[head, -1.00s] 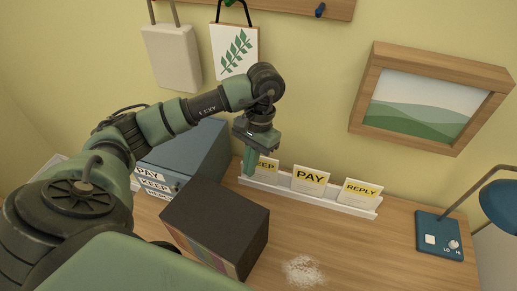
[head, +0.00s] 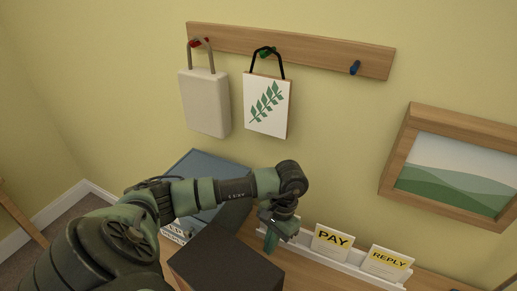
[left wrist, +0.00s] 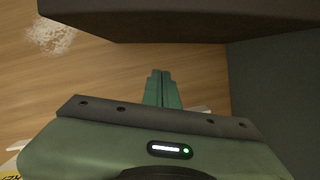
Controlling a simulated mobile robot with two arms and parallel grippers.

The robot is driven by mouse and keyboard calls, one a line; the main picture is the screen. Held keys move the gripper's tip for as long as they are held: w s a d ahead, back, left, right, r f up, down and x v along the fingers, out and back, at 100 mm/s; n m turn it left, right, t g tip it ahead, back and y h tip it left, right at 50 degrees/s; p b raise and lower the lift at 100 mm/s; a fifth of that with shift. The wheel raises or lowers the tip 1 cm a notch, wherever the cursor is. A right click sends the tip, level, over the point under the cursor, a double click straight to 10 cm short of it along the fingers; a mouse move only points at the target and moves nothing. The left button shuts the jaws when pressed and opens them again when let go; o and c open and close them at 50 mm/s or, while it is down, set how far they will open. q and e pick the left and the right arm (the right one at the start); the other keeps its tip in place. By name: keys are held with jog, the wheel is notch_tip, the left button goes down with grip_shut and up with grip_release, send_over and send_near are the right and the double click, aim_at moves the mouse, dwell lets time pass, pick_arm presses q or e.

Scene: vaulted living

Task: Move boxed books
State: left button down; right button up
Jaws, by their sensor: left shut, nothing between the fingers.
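A dark boxed set of books (head: 228,262) stands on the desk, cut off by the bottom edge of the head view. Its dark side also fills the top of the left wrist view (left wrist: 190,22). My left gripper (head: 270,242) points down behind and to the right of the box, in front of the card rack. Its green fingers (left wrist: 161,88) are together with nothing between them, apart from the box in the wrist view. My right gripper is out of view.
A blue-grey file box (head: 205,168) stands behind the books, partly hidden by my arm. A white rack holds PAY (head: 331,242) and REPLY (head: 387,262) cards. A beige bag (head: 205,103) and a leaf-print bag (head: 267,104) hang from a peg rail (head: 320,52). White specks (left wrist: 50,36) lie on the desk.

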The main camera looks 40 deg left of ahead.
pick_arm(q)
jog(key=s+p, duration=0.1)
jog(key=s+f+p, duration=0.1)
jog(key=s, duration=0.1)
jog(key=s+p, duration=0.1)
jog(key=shift+s+a+f, duration=0.15)
jog(key=shift+s+f, duration=0.05)
jog(key=shift+f, duration=0.2)
jog(key=s+b, duration=0.3)
jog(key=b, duration=0.2)
jog(key=shift+s+f, duration=0.1)
dwell(0.3)
